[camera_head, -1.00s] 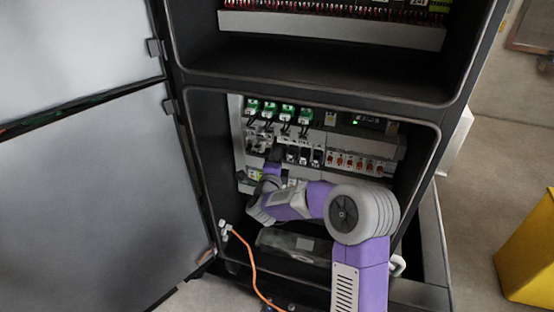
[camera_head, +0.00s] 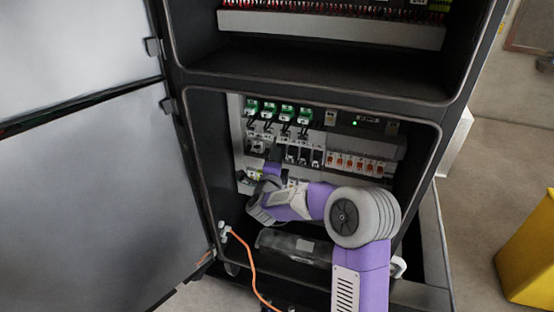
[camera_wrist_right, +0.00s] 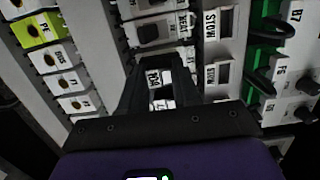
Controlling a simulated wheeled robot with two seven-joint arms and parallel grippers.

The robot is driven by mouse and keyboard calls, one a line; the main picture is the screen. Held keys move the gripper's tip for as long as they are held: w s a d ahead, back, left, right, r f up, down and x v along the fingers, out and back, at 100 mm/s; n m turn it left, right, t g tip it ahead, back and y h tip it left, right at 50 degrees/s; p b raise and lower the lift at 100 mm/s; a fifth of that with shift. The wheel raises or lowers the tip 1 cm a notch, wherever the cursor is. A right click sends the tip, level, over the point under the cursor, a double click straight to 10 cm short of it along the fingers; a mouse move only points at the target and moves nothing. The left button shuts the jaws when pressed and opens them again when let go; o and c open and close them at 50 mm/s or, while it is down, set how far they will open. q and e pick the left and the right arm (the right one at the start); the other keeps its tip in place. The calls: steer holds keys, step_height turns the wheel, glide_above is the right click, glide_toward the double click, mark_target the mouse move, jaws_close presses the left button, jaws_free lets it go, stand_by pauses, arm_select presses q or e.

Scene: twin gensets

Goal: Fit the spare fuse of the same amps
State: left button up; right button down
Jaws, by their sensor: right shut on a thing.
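My right gripper (camera_head: 274,158) reaches into the lower cabinet bay, at the left part of the device rows. In the right wrist view the fingers of my right gripper (camera_wrist_right: 160,75) are shut on a small pale fuse (camera_wrist_right: 162,95) with a dark printed label, which seems to read 10A. Whether the fuse touches a holder cannot be told. In the head view the fuse is too small to make out. My left gripper is not in view.
Green-topped modules (camera_head: 269,108) line the upper row of the bay. A row of orange-red switches (camera_head: 352,163) is to the right. A terminal strip with a yellow-green PE block (camera_wrist_right: 38,30) lies left in the wrist view. An orange cable (camera_head: 251,265) hangs out front.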

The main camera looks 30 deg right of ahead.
steer(key=shift+d, duration=0.1)
steer(key=c, duration=0.7)
jaws_free()
steer(key=shift+c, duration=0.2)
steer(key=v, duration=0.8)
steer(key=s+a+f+n+g+y, duration=0.15)
steer(key=a+f+n+y, duration=0.3)
steer(key=f, duration=0.45)
steer(key=s+a+f+n+g+y, duration=0.1)
steer(key=s+a+f+n+y, duration=0.25)
steer(key=f, duration=0.55)
steer(key=a+f+n+g+y, duration=0.1)
steer(key=a+f+n+y, duration=0.2)
steer(key=a+f+n, duration=0.45)
steer(key=s+a+f+n+g+y, duration=0.1)
steer(key=s+a+f+n+g, duration=0.1)
steer(key=s, duration=0.5)
steer(key=s+a+f+n+g+y, duration=0.2)
steer(key=s+a+f+n+g, duration=0.1)
steer(key=s+f, duration=0.4)
steer(key=s+a+f+n+g+y+p, duration=0.1)
steer(key=s+a+f+n+g, duration=0.1)
steer(key=s, duration=0.6)
step_height(320, 180, down, 2)
steer(key=shift+s+a+f+n+g+y, duration=0.35)
steer(key=shift+n+g, duration=0.2)
steer(key=shift+g, duration=0.7)
